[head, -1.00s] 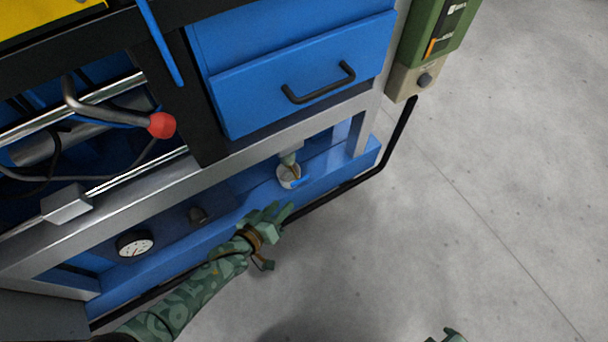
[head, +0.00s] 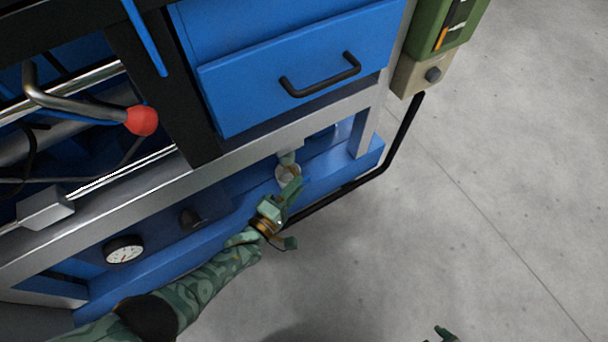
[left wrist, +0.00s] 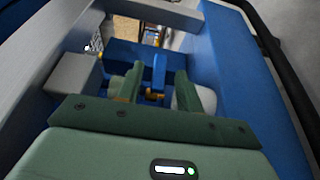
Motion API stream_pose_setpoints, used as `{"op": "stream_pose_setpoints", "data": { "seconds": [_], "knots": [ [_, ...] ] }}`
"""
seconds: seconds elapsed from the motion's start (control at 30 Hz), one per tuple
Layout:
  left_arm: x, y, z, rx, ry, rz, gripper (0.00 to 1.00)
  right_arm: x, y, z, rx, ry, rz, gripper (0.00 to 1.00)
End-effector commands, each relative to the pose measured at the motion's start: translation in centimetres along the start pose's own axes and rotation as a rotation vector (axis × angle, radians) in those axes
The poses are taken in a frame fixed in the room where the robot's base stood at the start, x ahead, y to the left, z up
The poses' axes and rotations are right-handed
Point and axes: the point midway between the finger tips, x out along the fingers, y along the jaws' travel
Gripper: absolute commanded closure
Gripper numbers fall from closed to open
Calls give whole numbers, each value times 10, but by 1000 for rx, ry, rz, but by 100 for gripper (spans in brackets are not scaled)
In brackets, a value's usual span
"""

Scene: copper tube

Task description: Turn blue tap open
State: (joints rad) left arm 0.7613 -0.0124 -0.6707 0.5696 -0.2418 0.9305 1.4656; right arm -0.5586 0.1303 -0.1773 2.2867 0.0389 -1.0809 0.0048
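The blue tap (left wrist: 158,70) shows in the left wrist view as an upright blue lever above a small brass fitting (left wrist: 153,95). My left gripper (left wrist: 158,78) is open, with one green finger on each side of the blue lever. I see gaps there, so the fingers do not appear closed on it. In the head view my left gripper (head: 289,188) reaches the pale round fitting (head: 287,171) on the blue lower ledge; its fingers hide the tap's blue part. Only a scrap of my right gripper (head: 445,334) shows at the bottom edge.
A grey frame rail (head: 240,153) runs above the ledge, and a black bar (head: 372,179) passes in front. A round gauge (head: 124,249) and a dark knob (head: 191,217) sit to the left. A red-knobbed lever (head: 141,120) is at upper left. Open floor lies right.

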Motion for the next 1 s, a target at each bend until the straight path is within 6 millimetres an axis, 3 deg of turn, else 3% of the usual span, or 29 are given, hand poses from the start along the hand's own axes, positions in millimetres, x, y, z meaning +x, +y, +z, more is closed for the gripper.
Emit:
{"op": "stream_pose_setpoints", "data": {
  "seconds": [0.1, 0.23, 0.6, 0.73, 1.0],
  "knots": [
    [22, -4, 0, -3, 0, -1, 64, 1, -2, -15, 31, 55, -8, 19],
    [36, -3, 0, -2, 0, -2, 64, -2, -2, -27, 55, 100, -11, 19],
    [43, 1, 0, 0, 0, 0, 64, -6, -1, -34, 67, 125, -10, 19],
    [43, 1, 0, 1, 0, 0, 100, -6, -1, -34, 67, 125, -10, 19],
    [43, 1, 0, 5, 0, -8, 100, -8, 0, -33, 65, 124, -8, 19]
  ]
}}
